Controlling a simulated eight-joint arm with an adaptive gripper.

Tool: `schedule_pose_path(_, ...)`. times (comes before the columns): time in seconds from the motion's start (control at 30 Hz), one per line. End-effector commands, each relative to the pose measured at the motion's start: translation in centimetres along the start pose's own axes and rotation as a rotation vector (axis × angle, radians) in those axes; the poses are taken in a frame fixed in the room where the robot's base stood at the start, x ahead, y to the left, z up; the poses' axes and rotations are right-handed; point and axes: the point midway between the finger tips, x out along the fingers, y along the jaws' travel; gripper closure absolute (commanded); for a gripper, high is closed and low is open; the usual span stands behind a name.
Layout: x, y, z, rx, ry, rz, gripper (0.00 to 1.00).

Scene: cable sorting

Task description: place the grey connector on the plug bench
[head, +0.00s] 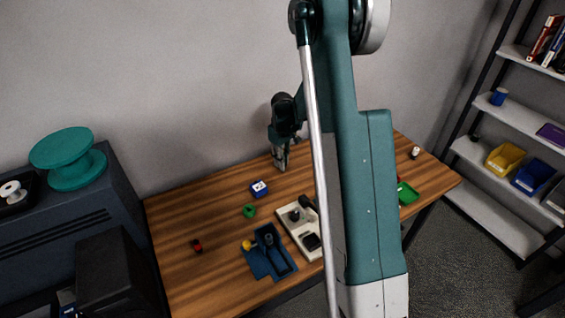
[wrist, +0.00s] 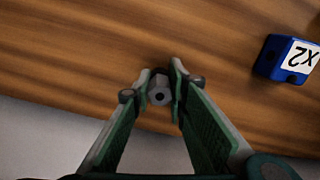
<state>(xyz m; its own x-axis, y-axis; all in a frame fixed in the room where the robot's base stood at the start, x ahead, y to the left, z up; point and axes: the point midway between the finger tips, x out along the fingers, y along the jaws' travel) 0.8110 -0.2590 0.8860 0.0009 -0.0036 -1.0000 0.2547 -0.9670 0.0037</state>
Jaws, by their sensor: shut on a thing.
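My gripper (wrist: 162,88) is shut on the grey connector (wrist: 160,95), a small grey piece with a dark hole in its end, held between the fingertips. In the head view my gripper (head: 281,163) points down over the back of the wooden table, near the wall. Whether the connector touches the table is unclear. A blue block marked X2 (wrist: 270,58) lies apart from the fingers at the right of the wrist view; it also shows in the head view (head: 256,192). I cannot tell for certain which fixture is the plug bench.
A blue tray (head: 286,268) with dark and yellow parts and a cream tray (head: 309,254) with dark parts stand at the front. A green ring (head: 249,211), a red-black piece (head: 197,246) and a green tray (head: 407,194) lie around. My arm hides part of the table's right side.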

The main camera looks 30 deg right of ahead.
Motion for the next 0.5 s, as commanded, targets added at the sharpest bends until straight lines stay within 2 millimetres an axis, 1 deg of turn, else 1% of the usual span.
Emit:
schedule_pose_path(0.27,0.03,0.0,0.01,0.0,0.0,0.0,0.96)
schedule_pose_path(0.4,0.37,0.0,0.01,0.0,0.0,0.0,0.96)
schedule_pose_path(0.43,0.38,0.0,0.01,0.0,0.0,0.0,0.82)
schedule_pose_path(0.5,0.3,-0.01,0.0,0.0,0.0,0.0,0.73)
